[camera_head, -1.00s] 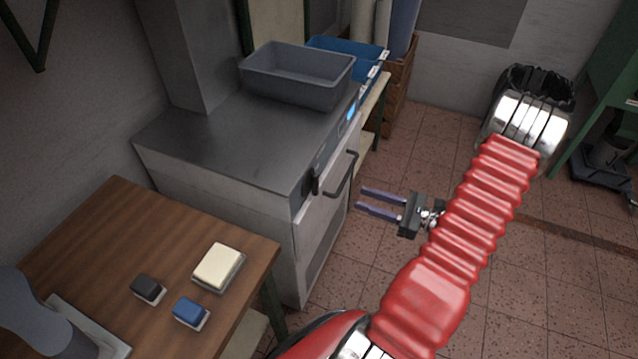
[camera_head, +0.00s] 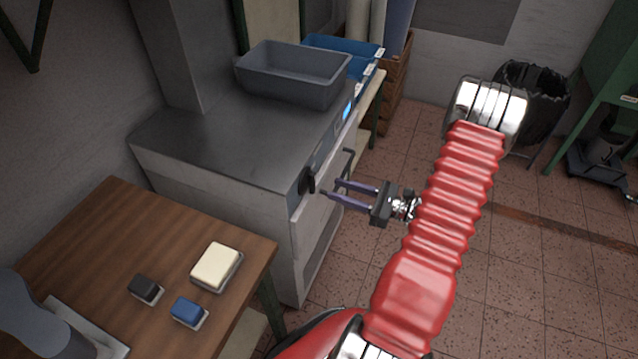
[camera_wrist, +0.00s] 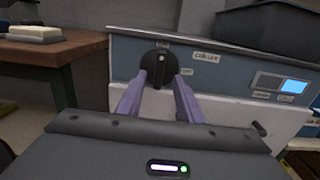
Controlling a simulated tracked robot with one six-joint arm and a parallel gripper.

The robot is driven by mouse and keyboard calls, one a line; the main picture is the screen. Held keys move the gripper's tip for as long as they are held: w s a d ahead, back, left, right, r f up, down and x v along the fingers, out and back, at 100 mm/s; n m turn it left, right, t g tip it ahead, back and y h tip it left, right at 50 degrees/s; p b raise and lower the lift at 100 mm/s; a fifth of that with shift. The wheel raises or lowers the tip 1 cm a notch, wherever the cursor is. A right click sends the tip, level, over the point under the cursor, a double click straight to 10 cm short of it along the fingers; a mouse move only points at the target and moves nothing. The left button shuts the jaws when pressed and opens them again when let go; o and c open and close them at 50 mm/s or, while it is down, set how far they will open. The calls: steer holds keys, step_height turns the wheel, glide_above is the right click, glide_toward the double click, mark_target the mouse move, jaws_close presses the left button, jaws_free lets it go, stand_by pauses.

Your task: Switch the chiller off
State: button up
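The chiller (camera_head: 225,165) is a steel cabinet with a flat top and a blue front panel strip. Its black rotary knob (camera_wrist: 156,69) sits on that panel and also shows in the head view (camera_head: 309,180). A label reading like "OFF" is right of the knob in the wrist view, and the knob's pointer mark looks upright. A lit blue display (camera_wrist: 293,87) is at the panel's right. My gripper (camera_head: 328,190) is open in front of the knob. In the wrist view its two purple fingers (camera_wrist: 159,92) point at the knob, one on either side; contact cannot be told.
A grey tub (camera_head: 293,75) and a blue bin (camera_head: 345,60) stand at the back. The chiller's door handle (camera_head: 346,170) juts out near my fingers. A wooden table (camera_head: 95,240) with several small blocks is at the left.

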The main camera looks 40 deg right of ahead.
mark_target(315, 182)
steer(key=shift+x, duration=3.55)
jaws_close()
